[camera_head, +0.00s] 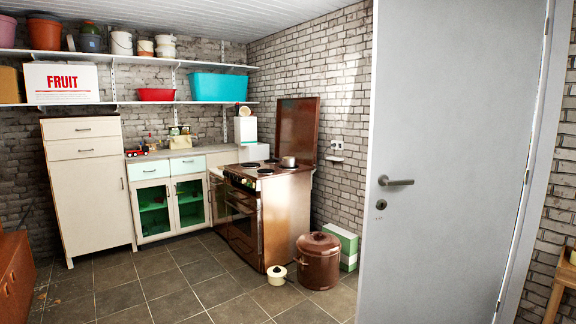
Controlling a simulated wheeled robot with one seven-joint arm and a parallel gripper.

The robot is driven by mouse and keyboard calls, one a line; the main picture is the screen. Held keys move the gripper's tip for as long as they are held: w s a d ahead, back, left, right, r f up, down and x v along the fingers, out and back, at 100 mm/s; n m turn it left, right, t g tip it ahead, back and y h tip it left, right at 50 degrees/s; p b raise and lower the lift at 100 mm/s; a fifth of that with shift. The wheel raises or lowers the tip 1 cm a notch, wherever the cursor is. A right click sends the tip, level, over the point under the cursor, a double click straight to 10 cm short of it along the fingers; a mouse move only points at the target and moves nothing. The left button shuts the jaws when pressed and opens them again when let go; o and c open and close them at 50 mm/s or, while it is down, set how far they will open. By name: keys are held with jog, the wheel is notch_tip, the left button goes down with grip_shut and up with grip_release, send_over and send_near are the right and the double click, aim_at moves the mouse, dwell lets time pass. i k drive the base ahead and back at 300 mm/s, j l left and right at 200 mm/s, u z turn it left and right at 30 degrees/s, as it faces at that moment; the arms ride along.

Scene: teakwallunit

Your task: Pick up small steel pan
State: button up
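A small steel pan (289,162) sits on top of the brown stove (284,206), near the back right of its hob. It looks upright and silvery, and it is small and far off in the head view. Dark round hotplates (265,171) lie beside it on the stove top. My gripper does not show in the head view.
A green and white box (342,244) is by the wall. A grey door (455,160) fills the right. The tiled floor (170,290) left of the stove is clear.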

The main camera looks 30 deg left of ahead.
aim_at(287, 161)
jog(key=i+j+u, duration=0.8)
jog(key=u, duration=0.15)
jog(key=i+j+u, duration=0.1)
jog(key=i+u, duration=0.85)
jog(key=i, duration=0.65)
jog(key=i+j+z, duration=0.1)
jog(key=i, duration=0.6)
jog(key=i+j+z, duration=0.1)
jog(key=i, duration=0.55)
jog(key=i+l+z, duration=0.1)
jog(key=i+z, duration=0.25)
jog(key=i, duration=0.2)
jog(key=i+j+z, duration=0.1)
jog(key=i+z, duration=0.2)
jog(key=i, duration=0.3)
jog(key=i+j+z, duration=0.2)
jog(key=i+z, duration=0.15)
jog(key=i, duration=0.2)
jog(key=i+j+z, duration=0.35)
jog(key=i, duration=0.2)
jog(key=i+j+z, duration=0.35)
jog(key=i+j, duration=0.15)
